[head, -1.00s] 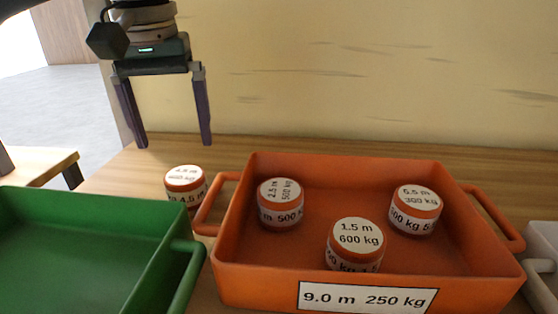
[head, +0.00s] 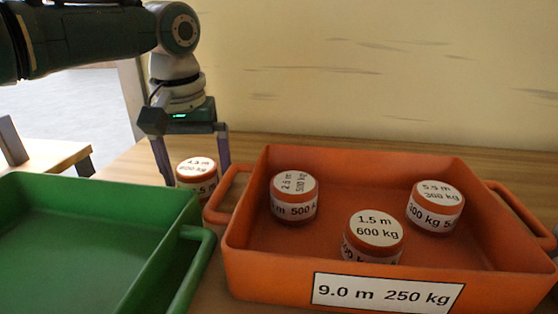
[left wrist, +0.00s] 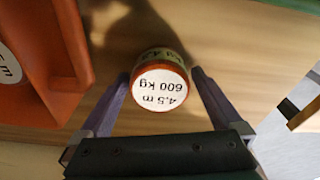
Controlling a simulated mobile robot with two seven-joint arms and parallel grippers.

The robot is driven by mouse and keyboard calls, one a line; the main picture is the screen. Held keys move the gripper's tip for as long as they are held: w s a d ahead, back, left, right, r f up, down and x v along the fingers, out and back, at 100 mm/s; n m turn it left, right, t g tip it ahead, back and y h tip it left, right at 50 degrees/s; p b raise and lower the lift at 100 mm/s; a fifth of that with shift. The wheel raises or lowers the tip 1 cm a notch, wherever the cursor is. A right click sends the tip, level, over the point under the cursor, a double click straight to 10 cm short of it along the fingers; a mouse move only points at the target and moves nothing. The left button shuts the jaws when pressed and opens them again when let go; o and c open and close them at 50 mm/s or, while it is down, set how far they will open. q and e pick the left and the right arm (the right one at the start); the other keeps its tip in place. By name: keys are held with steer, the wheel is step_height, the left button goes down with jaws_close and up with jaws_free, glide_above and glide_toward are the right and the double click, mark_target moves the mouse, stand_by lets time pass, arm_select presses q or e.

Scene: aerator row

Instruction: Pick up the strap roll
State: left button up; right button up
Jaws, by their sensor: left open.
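A strap roll (head: 196,172) with a white top label and an orange rim stands upright on the wooden table, between the green tray and the orange tray. In the left wrist view the same roll (left wrist: 159,88) shows its label, "4.5 m 600 kg". My left gripper (head: 196,178) points down over it, open, with one finger on each side of the roll. In the left wrist view the fingers (left wrist: 160,85) flank the roll; a small gap seems to show on the right, and contact on the left is hard to tell. My right gripper is not in view.
An orange tray (head: 270,285) labelled "9.0 m 250 kg" holds three other rolls: one (head: 294,198) at left, one (head: 373,237) in front, one (head: 435,207) at right. A green tray (head: 190,245) at left looks empty. Its handle and the orange tray's handle are close to the roll.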

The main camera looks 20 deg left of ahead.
arm_select(q)
steer(key=c, duration=1.4)
steer(key=shift+r, duration=0.1)
